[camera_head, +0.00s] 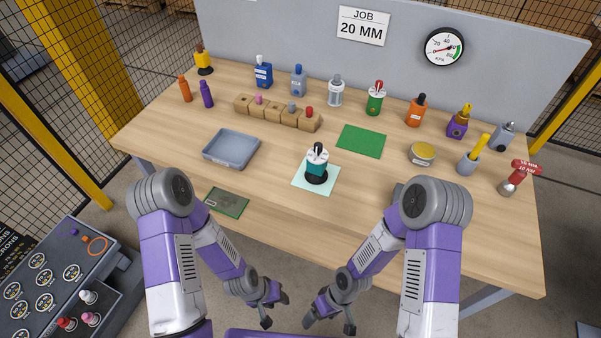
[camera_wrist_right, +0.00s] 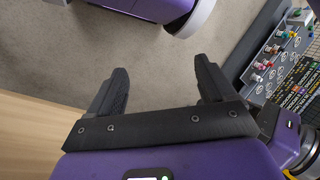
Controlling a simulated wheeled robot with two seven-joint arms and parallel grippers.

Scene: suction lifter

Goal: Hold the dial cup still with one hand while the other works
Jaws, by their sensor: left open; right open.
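A cup with a black base, a teal body and a white top with a dark pointer (camera_head: 317,165) stands upright on a pale mint mat (camera_head: 327,187) in the middle of the table. It looks like the dial cup. My left gripper (camera_head: 275,309) is open and empty, low in front of the table edge. My right gripper (camera_head: 329,326) is open and empty beside it, also short of the table. In the right wrist view its two black fingers (camera_wrist_right: 161,80) stand apart with only floor between them. Both grippers are well away from the cup.
A grey tray (camera_head: 231,150) and a wooden block rack (camera_head: 277,112) lie left of the cup. A green mat (camera_head: 361,141), a round tin (camera_head: 422,153) and a grey holder (camera_head: 468,163) lie right. Several bottles line the back. The table's front strip is mostly clear.

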